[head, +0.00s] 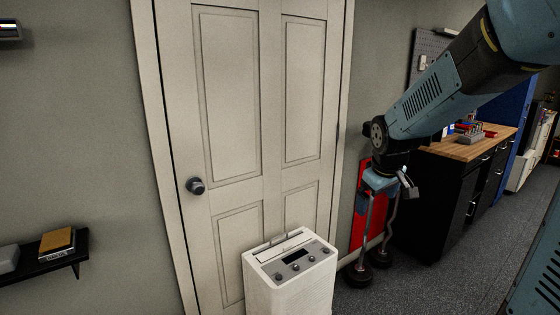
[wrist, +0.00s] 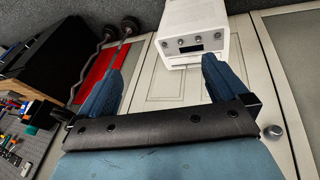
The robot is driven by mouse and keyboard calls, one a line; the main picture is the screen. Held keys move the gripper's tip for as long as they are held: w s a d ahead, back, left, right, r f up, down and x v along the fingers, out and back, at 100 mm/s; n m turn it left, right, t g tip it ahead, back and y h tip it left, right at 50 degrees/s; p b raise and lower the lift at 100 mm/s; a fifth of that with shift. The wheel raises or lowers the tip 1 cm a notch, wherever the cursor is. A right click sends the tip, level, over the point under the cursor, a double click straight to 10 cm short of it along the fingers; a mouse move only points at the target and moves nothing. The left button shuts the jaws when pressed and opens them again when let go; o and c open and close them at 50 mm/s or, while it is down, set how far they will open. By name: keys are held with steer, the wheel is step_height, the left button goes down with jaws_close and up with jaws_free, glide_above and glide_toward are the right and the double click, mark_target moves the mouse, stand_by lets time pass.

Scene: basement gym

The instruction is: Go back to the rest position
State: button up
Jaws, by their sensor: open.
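My gripper (head: 390,188) hangs at the end of my raised blue-grey arm, on the right in the head view. It points downward, in front of the red panel and the bars by the wall. In the wrist view my gripper (wrist: 163,74) shows its two blue fingers spread wide apart, with nothing between them but the view of the pale door beyond. The rest position itself is not marked by anything in view.
A white appliance (head: 291,284) with knobs stands before the closed white door (head: 235,190). Weight bars (head: 367,235) lean near a red panel (head: 378,208). A black workbench with a wooden top (head: 484,146) stands right. A black shelf (head: 40,268) is left. Grey floor is open at right.

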steer(key=s+r+m, duration=0.2)
steer(key=s+r, duration=0.2)
steer(key=s, duration=0.6)
steer(key=s+a+r+m+t, duration=0.1)
steer(key=s+r+m, duration=0.2)
steer(key=s, duration=0.8)
steer(key=shift+s+a+r+y, duration=0.2)
steer(key=shift+r+y, duration=0.2)
steer(key=shift+r, duration=0.15)
steer(key=shift+c, duration=0.2)
